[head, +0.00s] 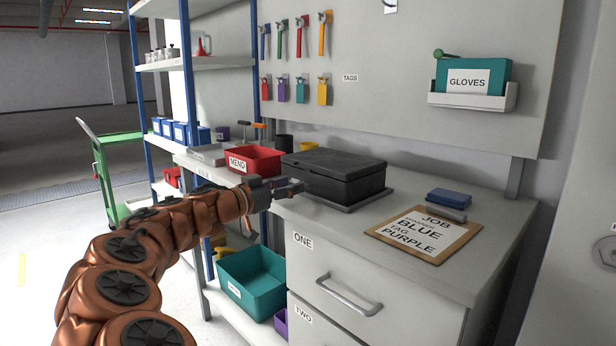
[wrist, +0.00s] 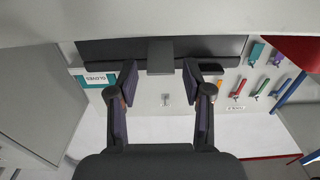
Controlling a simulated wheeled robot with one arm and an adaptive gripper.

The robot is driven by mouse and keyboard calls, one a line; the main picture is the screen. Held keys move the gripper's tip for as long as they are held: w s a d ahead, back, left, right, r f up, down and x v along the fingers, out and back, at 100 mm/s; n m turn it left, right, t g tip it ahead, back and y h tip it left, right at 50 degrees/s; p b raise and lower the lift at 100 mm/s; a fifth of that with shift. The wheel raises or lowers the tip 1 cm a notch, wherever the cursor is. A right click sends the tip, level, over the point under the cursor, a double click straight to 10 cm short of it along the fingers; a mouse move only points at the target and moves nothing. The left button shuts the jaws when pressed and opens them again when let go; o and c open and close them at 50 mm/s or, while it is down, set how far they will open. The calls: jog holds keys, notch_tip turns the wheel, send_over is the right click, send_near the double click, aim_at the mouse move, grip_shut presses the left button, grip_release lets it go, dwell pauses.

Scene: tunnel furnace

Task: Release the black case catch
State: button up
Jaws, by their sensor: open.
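The black case (head: 338,172) sits shut on a dark tray or mat (head: 366,201) on the bench. In the wrist view, which is upside down, the case shows as a dark band (wrist: 110,50). A grey block that looks like its catch (wrist: 160,56) stands out at the middle of that band. My gripper (head: 297,187) is close to the case's near left side. In the wrist view my gripper (wrist: 160,76) is open, one finger on each side of the catch and apart from it. Contact cannot be told. In the head view the catch cannot be made out.
A red MEND bin (head: 254,160) stands left of the case. A clipboard (head: 424,236) and a blue block (head: 449,196) lie to the right. Drawers (head: 340,290) are below the bench top. A teal bin (head: 253,283) stands on the low shelf.

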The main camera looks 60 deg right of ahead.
jog(key=shift+b+v, duration=1.15)
jog(key=shift+v, duration=1.45)
